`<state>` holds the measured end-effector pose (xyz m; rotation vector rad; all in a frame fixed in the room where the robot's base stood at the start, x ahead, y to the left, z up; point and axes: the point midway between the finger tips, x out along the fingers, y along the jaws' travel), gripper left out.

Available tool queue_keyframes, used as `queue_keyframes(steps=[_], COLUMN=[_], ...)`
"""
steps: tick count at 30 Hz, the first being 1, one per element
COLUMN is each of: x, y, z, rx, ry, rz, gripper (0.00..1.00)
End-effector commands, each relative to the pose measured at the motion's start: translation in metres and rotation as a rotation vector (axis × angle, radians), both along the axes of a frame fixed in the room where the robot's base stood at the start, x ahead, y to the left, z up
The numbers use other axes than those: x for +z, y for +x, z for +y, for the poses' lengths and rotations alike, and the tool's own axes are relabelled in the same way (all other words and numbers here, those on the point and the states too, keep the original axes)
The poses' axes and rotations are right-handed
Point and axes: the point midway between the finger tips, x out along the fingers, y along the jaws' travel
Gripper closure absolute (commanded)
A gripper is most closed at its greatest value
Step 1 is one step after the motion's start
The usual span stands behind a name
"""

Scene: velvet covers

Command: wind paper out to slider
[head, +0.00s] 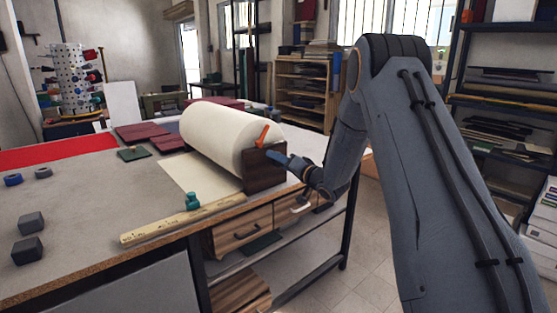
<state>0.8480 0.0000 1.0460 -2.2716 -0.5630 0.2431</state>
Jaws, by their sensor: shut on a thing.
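A big roll of cream paper (225,128) lies in a dark wooden holder (264,172) on the workbench. A flat sheet of its paper (200,178) runs out toward the front edge, near a wooden ruler (150,231). A teal slider (192,201) sits on the ruler, close to the sheet's front end; I cannot tell whether they touch. An orange lever (263,136) stands tilted above the holder. A blue crank (281,159) shows at the holder's right end. My gripper (300,169) is there, shut on the crank; its fingertips are small and partly hidden.
Dark red pads (140,131) and a green block (133,153) lie left of the roll. Grey blocks (28,250) and small rings (13,180) sit at the bench's left. Red cloth (55,153) lies behind.

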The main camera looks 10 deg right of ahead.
Motion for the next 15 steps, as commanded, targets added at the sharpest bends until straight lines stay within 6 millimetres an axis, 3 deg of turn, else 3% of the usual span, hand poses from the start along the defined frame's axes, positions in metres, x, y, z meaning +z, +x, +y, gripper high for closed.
queue_keyframes(steps=[15], x=[0.0006], y=[0.0004], z=[-0.0007], rx=[-0.002], ry=[0.187], rz=[0.097], gripper=[0.97])
